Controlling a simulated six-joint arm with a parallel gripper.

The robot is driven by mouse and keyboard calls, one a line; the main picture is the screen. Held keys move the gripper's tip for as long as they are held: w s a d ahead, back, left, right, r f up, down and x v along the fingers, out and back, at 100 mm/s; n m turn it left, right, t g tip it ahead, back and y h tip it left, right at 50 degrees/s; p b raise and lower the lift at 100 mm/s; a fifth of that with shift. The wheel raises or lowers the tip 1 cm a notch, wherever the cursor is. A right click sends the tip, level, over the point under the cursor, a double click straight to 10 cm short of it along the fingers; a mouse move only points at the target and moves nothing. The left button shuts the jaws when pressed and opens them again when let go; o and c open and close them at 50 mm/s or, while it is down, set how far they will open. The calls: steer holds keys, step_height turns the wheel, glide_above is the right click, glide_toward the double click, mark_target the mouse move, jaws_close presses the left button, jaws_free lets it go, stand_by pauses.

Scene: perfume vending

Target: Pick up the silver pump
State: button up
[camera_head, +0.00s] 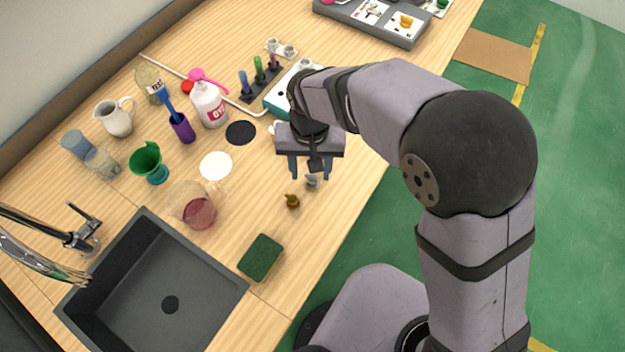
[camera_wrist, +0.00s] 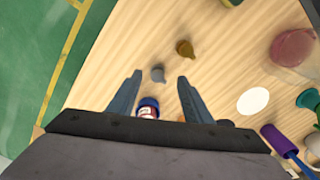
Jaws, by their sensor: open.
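The silver pump (camera_head: 312,181) is a small grey piece on the wooden counter. In the head view it lies just below and beside my gripper's right finger. In the wrist view the silver pump (camera_wrist: 158,74) shows ahead of and between my two fingers. My gripper (camera_head: 309,172) is open and empty above the counter, with its fingers pointing down; its fingers also show in the wrist view (camera_wrist: 160,80). A gold pump (camera_head: 292,201) lies close to the silver one, and it also shows in the wrist view (camera_wrist: 184,48).
A green sponge (camera_head: 261,257), a beaker with red liquid (camera_head: 199,212) and a white disc (camera_head: 216,166) lie to the left. A bottle with a blue cap (camera_wrist: 148,106) shows near my fingers in the wrist view. The counter's front edge is close to the pumps.

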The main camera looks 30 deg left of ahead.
mark_target(313, 177)
steer(key=shift+w+a+r+m, duration=0.35)
steer(key=shift+a+r+m, duration=0.25)
steer(key=shift+m, duration=0.3)
steer(key=m, duration=0.4)
steer(key=shift+s+d, duration=0.2)
steer(key=shift+d, duration=0.1)
steer(key=shift+w+d+f+p, duration=0.15)
steer(key=shift+f+p, duration=0.35)
steer(key=shift+f, duration=0.7)
steer(key=shift+w+f+p, duration=0.15)
steer(key=shift+f+p, duration=0.35)
steer(key=shift+f, duration=0.75)
steer(key=shift+w+d+f+p, duration=0.15)
steer(key=shift+f+p, duration=0.35)
steer(key=shift+f, duration=0.7)
steer(key=shift+a, duration=0.1)
steer(key=c, duration=1.1)
